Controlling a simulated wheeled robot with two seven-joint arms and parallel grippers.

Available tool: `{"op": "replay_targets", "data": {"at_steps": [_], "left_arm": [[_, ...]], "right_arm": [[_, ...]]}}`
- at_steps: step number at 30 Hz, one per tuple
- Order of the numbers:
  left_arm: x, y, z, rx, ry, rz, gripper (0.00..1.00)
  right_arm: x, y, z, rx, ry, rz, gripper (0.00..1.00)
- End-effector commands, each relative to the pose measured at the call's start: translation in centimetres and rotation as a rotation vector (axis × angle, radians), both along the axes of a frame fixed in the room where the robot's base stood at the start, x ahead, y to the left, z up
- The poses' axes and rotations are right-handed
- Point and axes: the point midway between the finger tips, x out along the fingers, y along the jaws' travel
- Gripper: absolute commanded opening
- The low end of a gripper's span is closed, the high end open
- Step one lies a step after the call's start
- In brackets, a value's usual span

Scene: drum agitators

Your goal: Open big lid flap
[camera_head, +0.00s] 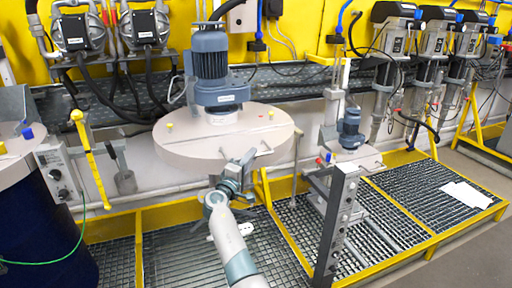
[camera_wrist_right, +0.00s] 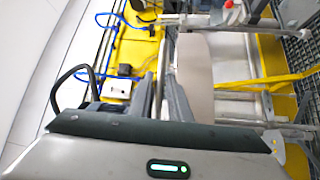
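The big lid (camera_head: 185,148) is a round beige disc with a blue-grey motor (camera_head: 211,62) standing on it. It lies level, and no raised flap shows. My right gripper (camera_head: 248,160) is at the lid's front edge, right of its middle. In the right wrist view, the gripper's fingers (camera_wrist_right: 166,98) point at the beige edge of the lid (camera_wrist_right: 195,75), with a thin grey bar close to them. I cannot tell whether they are apart or closed on that bar. My left gripper is out of view.
A smaller lid with a motor (camera_head: 350,128) stands to the right, behind a grey post with buttons (camera_head: 337,225). A yellow lever (camera_head: 90,160) and a dark blue drum (camera_head: 45,235) are at the left. Pumps (camera_head: 146,27) hang on the yellow wall.

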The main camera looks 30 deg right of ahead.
Motion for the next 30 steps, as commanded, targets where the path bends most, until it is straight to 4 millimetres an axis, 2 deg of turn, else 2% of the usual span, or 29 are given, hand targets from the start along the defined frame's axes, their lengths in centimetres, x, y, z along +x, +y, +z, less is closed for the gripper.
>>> {"op": "replay_targets", "data": {"at_steps": [3, 9, 22, 24, 30], "left_arm": [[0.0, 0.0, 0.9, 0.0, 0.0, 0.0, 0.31], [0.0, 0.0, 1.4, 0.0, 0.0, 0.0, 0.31], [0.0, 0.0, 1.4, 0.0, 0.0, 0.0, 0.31], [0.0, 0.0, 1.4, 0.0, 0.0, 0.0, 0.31], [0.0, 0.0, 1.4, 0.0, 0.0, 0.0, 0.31]], "right_arm": [[0.9, -1.7, 0.6, -0.001, 0.002, -0.001, 0.17], [2.0, -3.3, 0.6, -0.001, 0.001, 0.0, 0.17], [2.3, -3.8, 0.6, 0.0, 0.0, 0.0, 0.17], [2.3, -3.8, 0.6, 0.0, 0.0, 0.0, 0.01], [2.3, -3.8, 0.6, 0.001, 0.001, 0.0, 0.0]]}}
